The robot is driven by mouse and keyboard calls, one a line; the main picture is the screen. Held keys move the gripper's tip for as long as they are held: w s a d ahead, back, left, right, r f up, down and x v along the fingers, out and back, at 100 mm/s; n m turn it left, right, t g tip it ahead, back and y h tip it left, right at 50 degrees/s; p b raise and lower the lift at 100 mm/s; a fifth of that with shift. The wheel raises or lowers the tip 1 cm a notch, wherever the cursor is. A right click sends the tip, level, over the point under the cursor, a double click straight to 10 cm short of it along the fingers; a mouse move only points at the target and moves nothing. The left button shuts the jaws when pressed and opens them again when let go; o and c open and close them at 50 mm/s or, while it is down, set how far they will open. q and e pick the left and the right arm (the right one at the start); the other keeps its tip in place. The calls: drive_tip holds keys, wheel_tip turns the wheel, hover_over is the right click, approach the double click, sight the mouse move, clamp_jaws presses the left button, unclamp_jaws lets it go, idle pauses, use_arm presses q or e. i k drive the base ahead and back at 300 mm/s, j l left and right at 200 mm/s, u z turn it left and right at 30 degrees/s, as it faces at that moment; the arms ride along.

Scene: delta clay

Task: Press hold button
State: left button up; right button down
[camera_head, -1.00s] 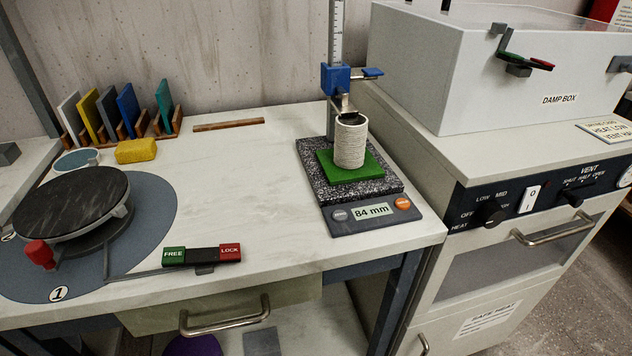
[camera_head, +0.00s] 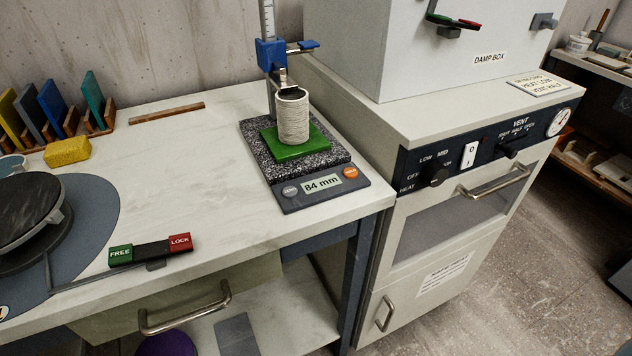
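The height gauge stands on the worktop, with a speckled stone base (camera_head: 252,133) and a grey front panel (camera_head: 325,196). Its display (camera_head: 322,184) reads 84 mm. A grey button (camera_head: 290,191) lies left of the display and an orange button (camera_head: 351,171) lies right of it; their labels are too small to read. A white ridged clay cylinder (camera_head: 291,118) stands upright on a green plate (camera_head: 296,149) on the base. The gauge's blue slider (camera_head: 270,54) sits above it, with its dark foot at the cylinder's top. Neither of my grippers is in view.
A wheel (camera_head: 28,225) and a FREE/LOCK bar (camera_head: 150,250) are on the left of the worktop (camera_head: 190,150). A yellow sponge (camera_head: 67,151) lies behind. The damp box (camera_head: 400,50) stands on a cabinet (camera_head: 430,260) at the right. Worktop left of the gauge is clear.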

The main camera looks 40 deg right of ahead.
sight(350, 172)
drive_tip(key=z, duration=1.3)
